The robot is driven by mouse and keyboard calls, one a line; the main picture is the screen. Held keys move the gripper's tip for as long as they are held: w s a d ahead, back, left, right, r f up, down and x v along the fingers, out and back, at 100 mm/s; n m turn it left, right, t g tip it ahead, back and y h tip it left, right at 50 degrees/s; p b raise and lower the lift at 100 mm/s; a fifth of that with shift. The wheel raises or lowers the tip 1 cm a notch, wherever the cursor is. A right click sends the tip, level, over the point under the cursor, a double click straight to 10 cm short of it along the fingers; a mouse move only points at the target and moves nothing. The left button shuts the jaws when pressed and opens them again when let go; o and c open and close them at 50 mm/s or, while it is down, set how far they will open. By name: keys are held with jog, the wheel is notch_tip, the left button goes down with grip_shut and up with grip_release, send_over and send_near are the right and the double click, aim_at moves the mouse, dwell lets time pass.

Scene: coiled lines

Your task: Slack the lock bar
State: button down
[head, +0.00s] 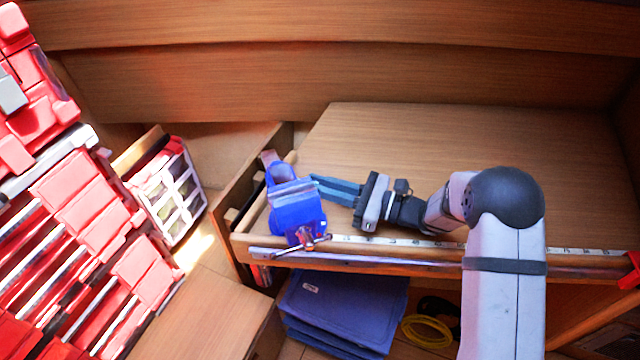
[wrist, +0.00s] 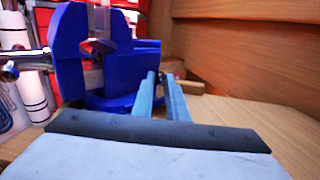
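A blue bench vise (head: 298,208) stands on the left front corner of the wooden bench; it also fills the upper left of the wrist view (wrist: 70,60). A thin metal bar (head: 303,245) crosses the vise's front screw. I cannot tell whether this is the lock bar. In the wrist view the fingers (wrist: 157,78) stand apart with a narrow gap and nothing clearly held. A small dark part near the fingertips is too small to make out.
The bench top (head: 480,140) is clear behind and right of my arm. A ruler strip (head: 400,240) runs along its front edge. Red tool boxes (head: 90,220) stand at left. Blue folded stuff (head: 340,305) and a yellow coil (head: 427,330) lie below the bench.

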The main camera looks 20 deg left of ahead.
jog(key=shift+s+m+t+b, duration=0.1)
jog(key=shift+m+t+b, duration=0.25)
jog(key=shift+t, duration=0.25)
jog(key=c, duration=1.7)
grip_release()
jog(key=shift+c, duration=0.2)
notch_tip(320, 180, up, 10)
jog(key=b, duration=0.2)
jog(key=shift+b, duration=0.4)
